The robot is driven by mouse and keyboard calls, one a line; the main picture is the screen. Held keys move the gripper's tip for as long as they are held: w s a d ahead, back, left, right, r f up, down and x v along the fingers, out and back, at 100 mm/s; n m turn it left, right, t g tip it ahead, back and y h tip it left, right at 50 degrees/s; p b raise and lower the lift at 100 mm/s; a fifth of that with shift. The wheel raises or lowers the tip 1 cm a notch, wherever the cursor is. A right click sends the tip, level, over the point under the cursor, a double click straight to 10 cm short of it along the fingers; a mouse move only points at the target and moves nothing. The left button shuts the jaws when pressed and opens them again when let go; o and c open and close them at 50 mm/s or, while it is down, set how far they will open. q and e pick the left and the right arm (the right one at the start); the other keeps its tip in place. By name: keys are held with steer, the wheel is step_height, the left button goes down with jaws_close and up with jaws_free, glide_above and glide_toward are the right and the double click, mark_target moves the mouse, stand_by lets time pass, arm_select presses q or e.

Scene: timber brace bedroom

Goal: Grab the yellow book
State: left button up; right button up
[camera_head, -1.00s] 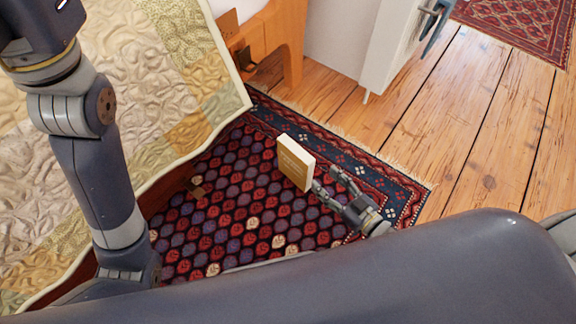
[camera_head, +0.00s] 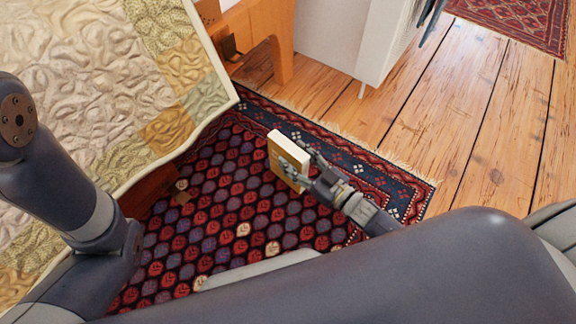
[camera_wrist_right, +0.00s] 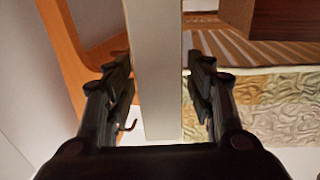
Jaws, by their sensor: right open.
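The yellow book (camera_head: 280,154) stands upright on the patterned rug in the head view, its cover facing left and its pale page edges showing. My right gripper (camera_head: 298,164) is at the book's near right side, with one finger in front of the cover and the other behind it. In the right wrist view the book (camera_wrist_right: 158,70) shows as a pale upright slab between the two open fingers of the right gripper (camera_wrist_right: 160,95), with a gap on each side. My left arm shows at the left of the head view, but its gripper is out of view.
The red and blue rug (camera_head: 225,200) lies on a wooden plank floor (camera_head: 430,130). A bed with a quilt (camera_head: 110,70) fills the left side. A white cabinet or door (camera_head: 345,40) stands at the back. A second rug (camera_head: 520,20) lies at the far right.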

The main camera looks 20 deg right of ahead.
mark_target(278, 145)
steer(key=shift+b+x, duration=0.65)
steer(key=shift+x, duration=0.8)
jaws_close()
steer(key=shift+r, duration=0.15)
